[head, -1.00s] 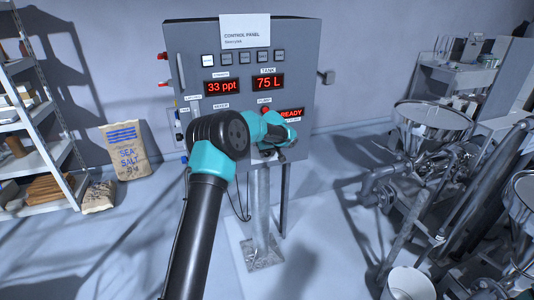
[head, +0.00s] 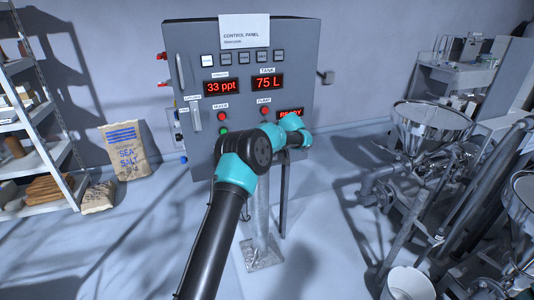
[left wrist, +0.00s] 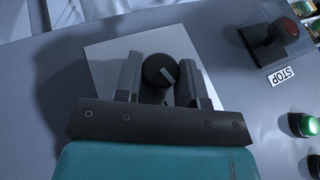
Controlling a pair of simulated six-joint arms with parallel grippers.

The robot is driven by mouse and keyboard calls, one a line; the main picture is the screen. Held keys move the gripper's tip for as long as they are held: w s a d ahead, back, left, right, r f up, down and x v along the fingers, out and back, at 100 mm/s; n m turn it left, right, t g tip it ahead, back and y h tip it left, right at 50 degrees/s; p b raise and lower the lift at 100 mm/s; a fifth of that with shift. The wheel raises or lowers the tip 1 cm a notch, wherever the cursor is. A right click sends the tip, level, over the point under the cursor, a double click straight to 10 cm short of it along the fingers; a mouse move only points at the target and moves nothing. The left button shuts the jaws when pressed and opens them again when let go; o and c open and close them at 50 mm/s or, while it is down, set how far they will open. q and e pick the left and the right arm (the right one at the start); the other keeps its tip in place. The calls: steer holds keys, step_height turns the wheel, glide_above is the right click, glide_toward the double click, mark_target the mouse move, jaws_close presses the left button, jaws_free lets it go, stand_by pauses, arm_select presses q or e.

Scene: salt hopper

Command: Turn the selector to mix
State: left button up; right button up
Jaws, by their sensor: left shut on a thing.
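The selector (left wrist: 152,72) is a round black knob with a pale slanted mark, on a light square plate (left wrist: 103,58) in the left wrist view. My left gripper (left wrist: 158,68) is shut on it, one grey finger on each side. The position labels around the knob are not readable. In the head view my left arm's teal end (head: 292,128) is at the lower right of the grey control panel (head: 190,60). It hides the selector and the gripper's fingers there. My right gripper is not in view.
The displays read 33 ppt (head: 221,87) and 75 L (head: 267,83). A steel hopper (head: 432,120) stands at right.

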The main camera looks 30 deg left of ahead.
arm_select(q)
steer(key=shift+w+d+f+m+g+y, duration=0.1)
steer(key=shift+m+g+y, duration=0.2)
steer(key=shift+g+y, duration=0.85)
steer(key=o, duration=0.9)
